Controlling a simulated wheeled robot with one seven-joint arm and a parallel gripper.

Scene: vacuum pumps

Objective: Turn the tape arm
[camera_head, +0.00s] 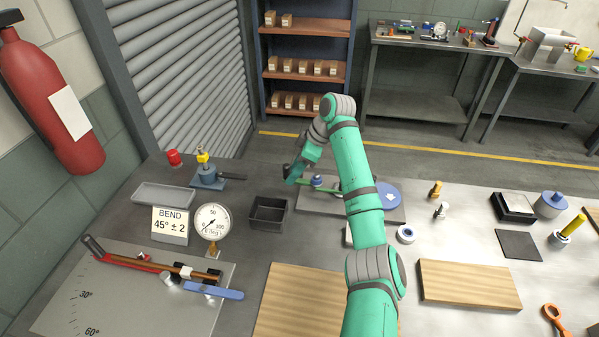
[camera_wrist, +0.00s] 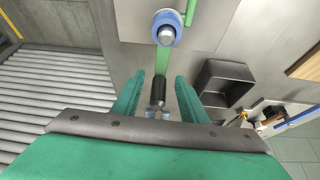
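The tape arm is a green bar (camera_head: 327,188) on a grey base plate (camera_head: 401,213), with a blue hub (camera_head: 317,181). In the wrist view, the green bar (camera_wrist: 162,60) runs from the blue-ringed hub (camera_wrist: 166,36) down to a dark upright handle (camera_wrist: 158,91). My gripper (camera_wrist: 158,92) has its two green fingers on either side of this handle, with a gap visible on both sides. In the head view my gripper (camera_head: 294,171) is at the left end of the bar and partly hides the handle. My forearm covers part of the plate.
A blue disc (camera_head: 388,195) sits on the plate's right side. A dark open bin (camera_head: 268,213) stands just left of the plate; it also shows in the wrist view (camera_wrist: 222,84). A pressure gauge (camera_head: 213,222) and a bend sign (camera_head: 170,225) stand further left. A wooden board (camera_head: 297,300) lies in front.

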